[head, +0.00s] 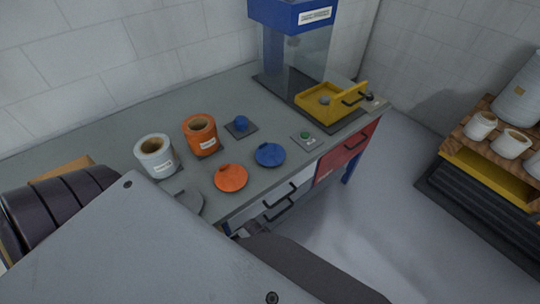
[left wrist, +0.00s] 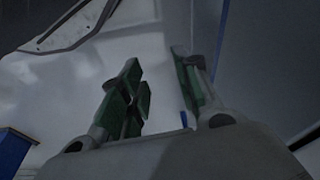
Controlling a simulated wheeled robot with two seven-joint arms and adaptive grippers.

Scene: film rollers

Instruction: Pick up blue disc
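The blue disc (head: 270,154) lies flat on the grey workbench (head: 255,97), near its front edge, to the right of an orange disc (head: 231,178). It is round with a small tab on its rim. My left gripper (left wrist: 158,62) shows in the left wrist view with two green-padded fingers apart and nothing between them. The blue disc is not visible in that view. In the head view the left gripper's fingers are not clearly visible; a large grey part of my own body covers the lower left. My right gripper is in neither view.
A white roll (head: 154,158), an orange roll (head: 201,134) and a blue knobbed piece (head: 240,124) stand behind the discs. A green button (head: 305,135) is to the right. A yellow tray (head: 322,108) sits by a clear-walled blue-topped machine (head: 293,48). Drawer handles project from the bench front.

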